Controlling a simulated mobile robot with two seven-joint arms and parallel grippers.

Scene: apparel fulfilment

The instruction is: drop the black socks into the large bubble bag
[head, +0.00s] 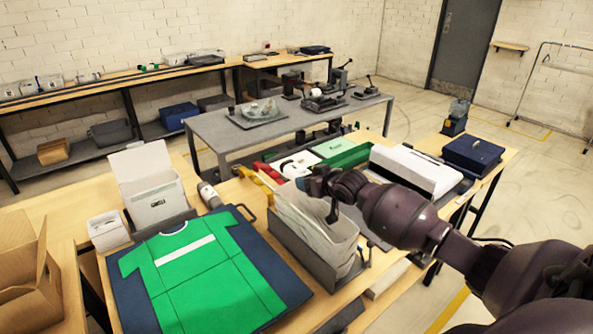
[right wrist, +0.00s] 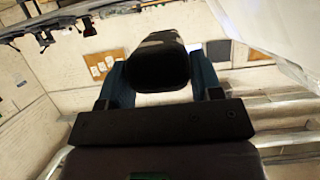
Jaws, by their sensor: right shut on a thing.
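The large bubble bag (head: 325,240) stands upright and open in a grey holder on the wooden table. My right gripper (head: 326,194) is over the bag's upper right part, its fingers pointing left and down. In the right wrist view its two blue fingers are shut on the black socks (right wrist: 158,66), a dark rounded bundle with a grey patch on top. In the head view the socks are hard to tell apart from the dark gripper. A pale sheet, possibly the bag, fills the upper right of the wrist view. My left gripper is not in view.
A green shirt (head: 195,277) lies on a dark folding board (head: 275,270) left of the bag. A white box (head: 155,203) stands behind it. A white package stack (head: 415,168) and a dark blue box (head: 472,153) are at the right. An open carton (head: 25,275) stands far left.

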